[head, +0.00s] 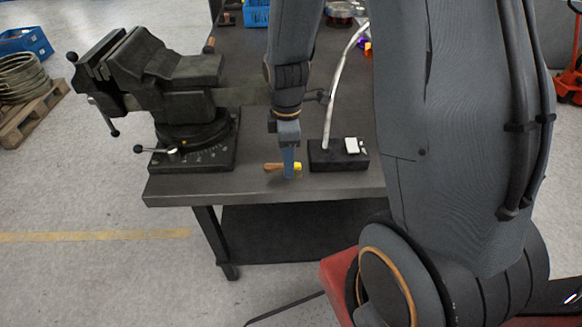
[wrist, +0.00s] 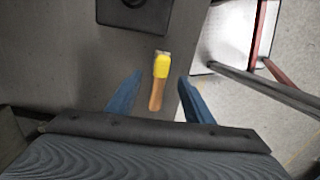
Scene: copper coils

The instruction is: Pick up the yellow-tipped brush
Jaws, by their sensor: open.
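The yellow-tipped brush (head: 275,167) lies on the grey table (head: 190,188) near its front edge, with its wooden handle to the left and yellow end to the right in the head view. In the wrist view the brush (wrist: 158,84) lies between the two blue fingers of my gripper (wrist: 155,92), yellow end pointing up the picture. My gripper (head: 288,165) is open above the brush, and its blue fingers partly cover the brush in the head view. I cannot tell the exact height of the fingers over the table.
A large dark vise (head: 165,85) stands on the table to the left. A black lamp base (head: 325,155) sits just right of the brush, with a pale curved stem (head: 338,90) rising from it. The table's front edge is close by.

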